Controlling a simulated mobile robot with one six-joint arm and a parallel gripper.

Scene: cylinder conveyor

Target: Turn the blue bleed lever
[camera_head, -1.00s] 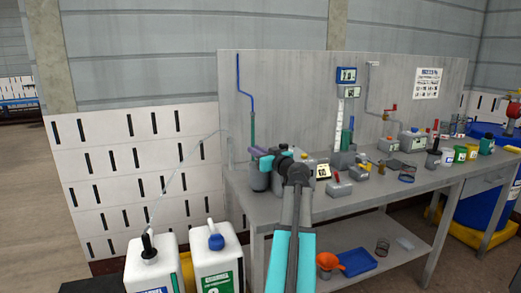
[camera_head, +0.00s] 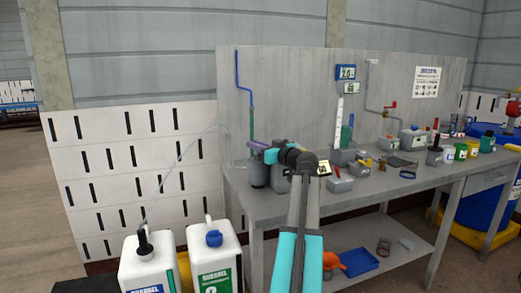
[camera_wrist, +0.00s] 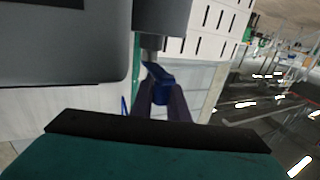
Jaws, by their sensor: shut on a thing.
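The blue bleed lever (camera_wrist: 159,73) shows in the wrist view, below a dark grey cylindrical part. My gripper (camera_wrist: 165,100) has its two dark purple fingers on either side of the lever and is shut on it. One end of the lever sticks out beyond the fingertips. In the head view my gripper (camera_head: 256,146) is at the left end of the bench, at the top of a grey canister (camera_head: 259,175). The lever cannot be made out there, behind the fingers and wrist.
The grey workbench (camera_head: 310,205) carries several tools, boxes and pots to the right of my arm. A blue and green pipe (camera_head: 251,100) runs up the back panel. Two white jugs (camera_head: 215,262) stand at the lower left. A large grey body (camera_wrist: 65,45) fills the wrist view's upper left.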

